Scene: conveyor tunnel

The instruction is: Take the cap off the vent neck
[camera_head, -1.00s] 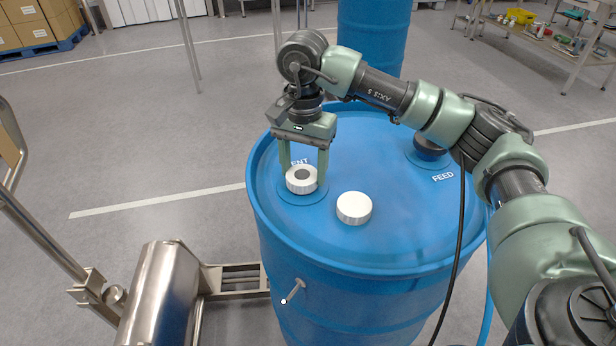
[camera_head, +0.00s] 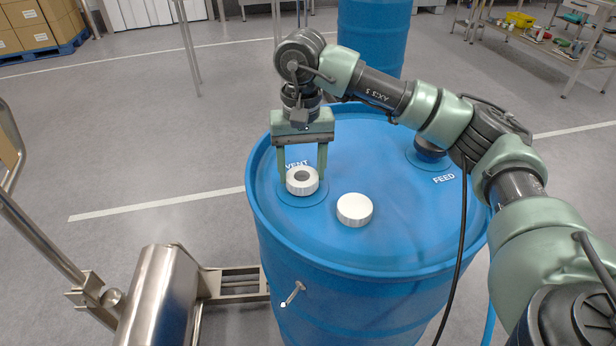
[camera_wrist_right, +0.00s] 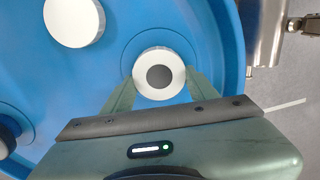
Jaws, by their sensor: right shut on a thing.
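A white ribbed cap with a dark grey round centre (camera_head: 302,181) sits at the vent position on the blue drum (camera_head: 400,240), next to the printed word VENT. My right gripper (camera_head: 302,180) reaches down from above, its two green fingers shut on the sides of this cap. In the right wrist view the cap (camera_wrist_right: 159,74) sits between the fingertips. The neck under it is hidden. A second, plain white cap (camera_head: 354,209) lies on the drum top to the right, apart from the gripper. My left gripper is not in view.
A dark fitting (camera_head: 430,148) stands at the FEED label on the drum's far right. Another blue drum (camera_head: 372,40) is behind. A steel cylinder and frame (camera_head: 160,300) stand at the front left.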

